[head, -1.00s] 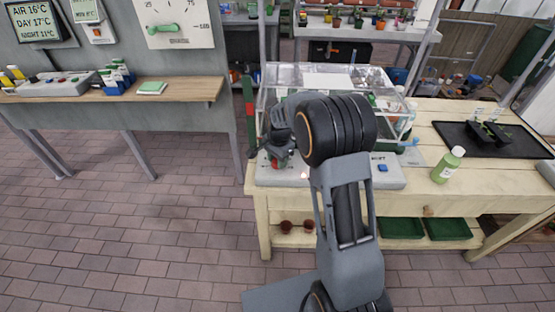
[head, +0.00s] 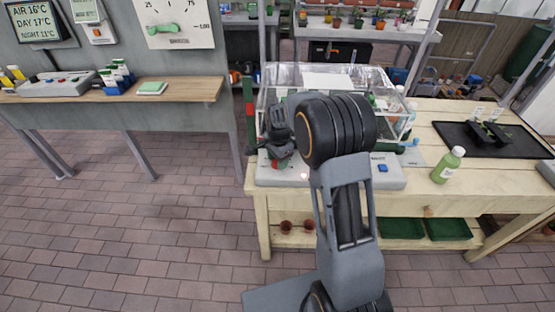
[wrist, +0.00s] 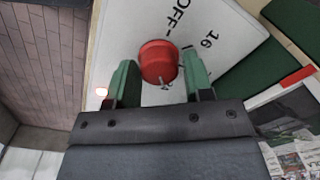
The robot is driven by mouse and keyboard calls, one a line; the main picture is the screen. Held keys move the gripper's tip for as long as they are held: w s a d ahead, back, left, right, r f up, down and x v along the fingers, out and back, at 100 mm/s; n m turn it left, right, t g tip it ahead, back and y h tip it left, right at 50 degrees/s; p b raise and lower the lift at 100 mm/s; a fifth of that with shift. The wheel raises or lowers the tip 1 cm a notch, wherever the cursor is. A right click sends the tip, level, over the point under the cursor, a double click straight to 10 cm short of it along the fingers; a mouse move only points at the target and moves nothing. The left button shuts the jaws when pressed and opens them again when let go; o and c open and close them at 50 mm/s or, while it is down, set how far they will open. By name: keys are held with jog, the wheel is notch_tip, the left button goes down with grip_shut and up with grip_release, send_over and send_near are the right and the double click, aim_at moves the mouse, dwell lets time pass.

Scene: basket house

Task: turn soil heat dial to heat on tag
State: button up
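The red dial (wrist: 158,62) sits on a pale control panel (wrist: 112,30) marked "OFF" and "16" in the wrist view. My gripper (wrist: 162,80) has green fingers on either side of the dial, open, with the left finger close to the dial's edge and a gap on the right. I cannot tell whether either finger touches it. In the head view my gripper (head: 279,152) is over the left part of the panel (head: 390,180), and a bit of red dial (head: 280,163) shows below it. The heat on tag is not clearly visible.
A clear propagator box (head: 265,98) stands behind the panel on the wooden bench (head: 430,200). A blue button (head: 382,168) is at the panel's right. A green bottle (head: 448,165) and a black tray (head: 470,145) are further right. A lit lamp (wrist: 102,91) is near the left finger.

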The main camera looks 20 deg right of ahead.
jog(key=shift+o, duration=1.3)
notch_tip(320, 180, up, 14)
jog(key=shift+s, duration=0.25)
jog(key=shift+d+f, duration=0.1)
